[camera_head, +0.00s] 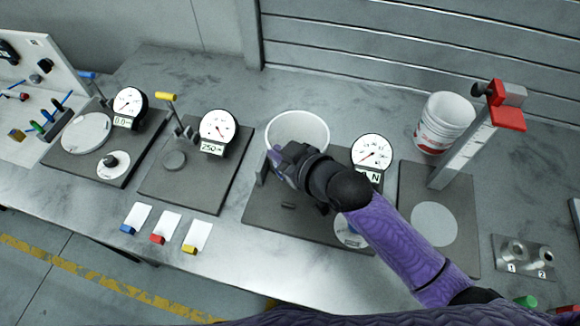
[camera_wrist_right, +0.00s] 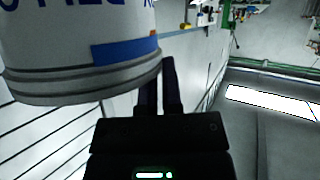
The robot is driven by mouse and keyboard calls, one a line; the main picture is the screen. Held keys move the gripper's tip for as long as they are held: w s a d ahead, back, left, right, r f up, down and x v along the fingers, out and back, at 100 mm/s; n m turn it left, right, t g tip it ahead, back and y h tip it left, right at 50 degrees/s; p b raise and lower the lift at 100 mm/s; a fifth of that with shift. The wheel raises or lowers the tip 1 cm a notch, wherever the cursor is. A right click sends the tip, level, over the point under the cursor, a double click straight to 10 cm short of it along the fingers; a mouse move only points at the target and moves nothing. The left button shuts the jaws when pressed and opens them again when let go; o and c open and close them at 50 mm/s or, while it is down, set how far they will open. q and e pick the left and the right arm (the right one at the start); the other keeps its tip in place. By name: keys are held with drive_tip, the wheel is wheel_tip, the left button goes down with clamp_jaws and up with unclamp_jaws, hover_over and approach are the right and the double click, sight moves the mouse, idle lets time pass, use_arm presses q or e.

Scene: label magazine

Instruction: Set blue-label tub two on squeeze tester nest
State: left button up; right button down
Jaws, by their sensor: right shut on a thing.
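My right gripper (camera_head: 280,158) is shut on a white tub (camera_head: 312,122), with its open top facing up in the head view. In the right wrist view the tub (camera_wrist_right: 75,45) shows blue lettering and a blue label patch, beside the gripper fingers (camera_wrist_right: 160,85). The tub is over or behind the back of a dark base plate (camera_head: 265,211) with a round gauge marked N (camera_head: 371,151), seemingly the squeeze tester. I cannot tell whether the tub touches the plate. My gripper and purple forearm hide much of the plate. My left gripper is not in view.
Nested white tubs with red marking (camera_head: 440,125) stand at the back right, beside a tall stand with a red top (camera_head: 507,118). Two other gauge stations (camera_head: 200,185) (camera_head: 90,168) are to the left. Small cards (camera_head: 166,225) lie along the table's front edge.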

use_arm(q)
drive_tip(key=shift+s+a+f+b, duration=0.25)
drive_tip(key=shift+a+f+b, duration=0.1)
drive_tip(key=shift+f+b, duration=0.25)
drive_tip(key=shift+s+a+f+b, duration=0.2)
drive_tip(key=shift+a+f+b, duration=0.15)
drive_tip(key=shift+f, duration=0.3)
use_arm(e)
wheel_tip(320, 180, down, 8)
drive_tip(key=shift+s+a+r, duration=0.15)
drive_tip(key=shift+s+r, duration=0.05)
drive_tip(key=shift+r, duration=0.05)
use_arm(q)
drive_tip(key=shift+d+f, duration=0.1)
use_arm(e)
drive_tip(key=shift+f, duration=0.1)
drive_tip(key=c, duration=0.8)
unclamp_jaws()
use_arm(q)
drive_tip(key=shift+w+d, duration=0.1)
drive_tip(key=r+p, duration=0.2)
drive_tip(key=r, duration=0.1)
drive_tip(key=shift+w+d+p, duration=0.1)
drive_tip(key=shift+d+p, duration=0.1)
drive_tip(key=shift+p, duration=0.15)
use_arm(e)
drive_tip(key=v, duration=1.2)
